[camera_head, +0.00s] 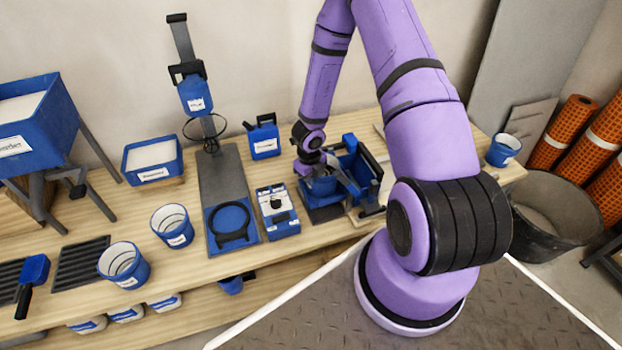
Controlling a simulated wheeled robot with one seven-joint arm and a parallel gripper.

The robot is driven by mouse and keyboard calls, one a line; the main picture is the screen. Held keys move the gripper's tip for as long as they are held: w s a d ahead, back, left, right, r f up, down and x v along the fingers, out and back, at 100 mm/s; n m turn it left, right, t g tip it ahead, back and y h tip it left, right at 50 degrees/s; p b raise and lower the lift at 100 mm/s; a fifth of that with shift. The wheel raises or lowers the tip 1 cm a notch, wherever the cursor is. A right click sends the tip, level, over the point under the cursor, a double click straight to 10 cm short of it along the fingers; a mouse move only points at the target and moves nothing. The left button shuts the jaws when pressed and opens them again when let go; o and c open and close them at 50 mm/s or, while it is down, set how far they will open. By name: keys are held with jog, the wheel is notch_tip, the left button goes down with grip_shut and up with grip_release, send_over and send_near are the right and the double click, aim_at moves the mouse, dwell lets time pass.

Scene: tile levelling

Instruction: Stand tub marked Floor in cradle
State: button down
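My gripper (320,171) is at the back middle of the bench, pointing down at a blue tub (323,187). Its fingers are small and partly hidden, so I cannot tell whether they grip the tub's rim. That tub is over a dark plate beside a blue frame-like device (356,165). Other blue and white tubs with labels stand on the bench: one left of centre (180,238), one at the front left (128,273) and one at the far right (503,150). The labels are too small to read. A blue square base with a dark round ring (232,222) may be the cradle.
A tall stand (222,172) rises behind the ringed base. A blue scale-like box (277,210), a blue jug (264,138) and a labelled bin (153,160) are nearby. A blue hopper (45,125) stands at left. A black bucket (555,215) is right of the bench.

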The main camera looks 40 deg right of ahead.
jog(key=shift+f, duration=0.25)
jog(key=shift+f, duration=0.1)
jog(key=c, duration=1.4)
grip_release()
jog(key=shift+o, duration=0.2)
